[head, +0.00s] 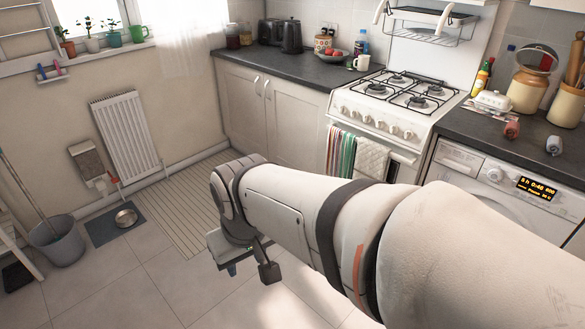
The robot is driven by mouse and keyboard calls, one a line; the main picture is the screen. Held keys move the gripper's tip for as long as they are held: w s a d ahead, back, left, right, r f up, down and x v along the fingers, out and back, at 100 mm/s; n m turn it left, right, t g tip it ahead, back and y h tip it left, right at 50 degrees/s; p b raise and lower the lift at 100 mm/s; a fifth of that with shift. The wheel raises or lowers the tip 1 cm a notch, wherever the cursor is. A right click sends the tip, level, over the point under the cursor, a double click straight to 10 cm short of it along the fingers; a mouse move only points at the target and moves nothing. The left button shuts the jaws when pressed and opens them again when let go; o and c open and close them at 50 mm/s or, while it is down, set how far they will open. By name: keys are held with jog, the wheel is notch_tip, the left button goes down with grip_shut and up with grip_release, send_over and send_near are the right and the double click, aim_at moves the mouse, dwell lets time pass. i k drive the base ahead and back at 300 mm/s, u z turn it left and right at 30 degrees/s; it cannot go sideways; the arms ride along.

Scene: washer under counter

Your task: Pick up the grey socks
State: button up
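A small grey bundle (554,145), which looks like the rolled grey socks, lies on the dark counter above the washer at the right. My gripper (251,270) hangs over the floor at the left end of my arm, far from the counter. Two dark fingertips show with a gap between them, and nothing is seen in the gap. Part of the gripper is hidden behind my wrist.
The washer (482,187) stands under the right counter (470,124). A butter dish (492,102), a large jar (528,88) and a utensil pot (567,103) stand behind the bundles. The gas stove (385,118) is left of this counter. A bucket (57,240) stands at far left.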

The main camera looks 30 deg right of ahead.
aim_at(554, 145)
jog(key=u, duration=0.05)
jog(key=i, duration=2.45)
jog(key=z, duration=3.55)
jog(key=i, duration=1)
jog(key=z, duration=0.1)
